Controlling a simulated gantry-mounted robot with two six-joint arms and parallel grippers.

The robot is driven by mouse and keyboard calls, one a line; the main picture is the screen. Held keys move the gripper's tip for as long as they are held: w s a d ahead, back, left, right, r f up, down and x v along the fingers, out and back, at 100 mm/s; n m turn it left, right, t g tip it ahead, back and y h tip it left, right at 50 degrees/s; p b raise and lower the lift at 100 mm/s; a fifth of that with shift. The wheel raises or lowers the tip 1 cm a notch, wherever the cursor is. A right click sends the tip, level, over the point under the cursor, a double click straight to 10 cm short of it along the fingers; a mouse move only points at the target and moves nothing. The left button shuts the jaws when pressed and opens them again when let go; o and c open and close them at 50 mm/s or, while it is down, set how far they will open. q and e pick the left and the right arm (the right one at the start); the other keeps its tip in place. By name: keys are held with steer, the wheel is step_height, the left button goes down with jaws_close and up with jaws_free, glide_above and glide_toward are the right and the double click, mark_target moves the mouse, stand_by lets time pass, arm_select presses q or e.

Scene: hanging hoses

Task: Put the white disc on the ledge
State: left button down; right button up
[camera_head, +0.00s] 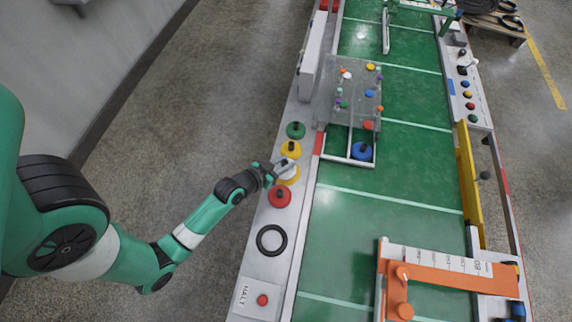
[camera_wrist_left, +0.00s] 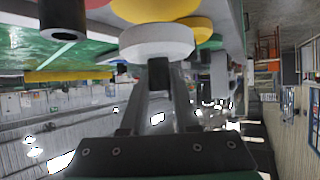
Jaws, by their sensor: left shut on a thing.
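My left gripper (camera_head: 283,166) is over the grey ledge (camera_head: 263,211) along the left side of the green belt. It is shut on the dark knob (camera_wrist_left: 158,72) of the white disc (camera_wrist_left: 157,42). In the head view the gripper partly hides the white disc (camera_head: 287,170), which shows just above a yellow disc (camera_head: 291,181). I cannot tell whether the white disc touches the yellow one. My right gripper is not in view.
On the ledge are a green disc (camera_head: 295,130), another yellow disc (camera_head: 290,150), a red disc (camera_head: 280,197) and a black ring (camera_head: 271,240). A blue disc (camera_head: 362,151) lies inside a white frame on the belt. An orange arm (camera_head: 440,268) stands at lower right.

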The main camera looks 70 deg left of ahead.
arm_select(q)
steer(key=shift+w+a+f+b, duration=0.15)
steer(key=shift+f+b, duration=0.35)
steer(key=shift+f, duration=0.5)
steer(key=shift+w+a+f+b, duration=0.15)
steer(key=shift+f+b, duration=0.3)
steer(key=shift+f, duration=0.5)
steer(key=shift+f, duration=0.1)
steer(key=c, duration=0.7)
jaws_free()
steer(key=shift+o, duration=0.2)
steer(key=shift+s+d+r, duration=0.1)
steer(key=shift+s+r, duration=0.2)
steer(key=p+v, duration=0.2)
steer(key=v, duration=0.9)
steer(key=shift+s, duration=0.2)
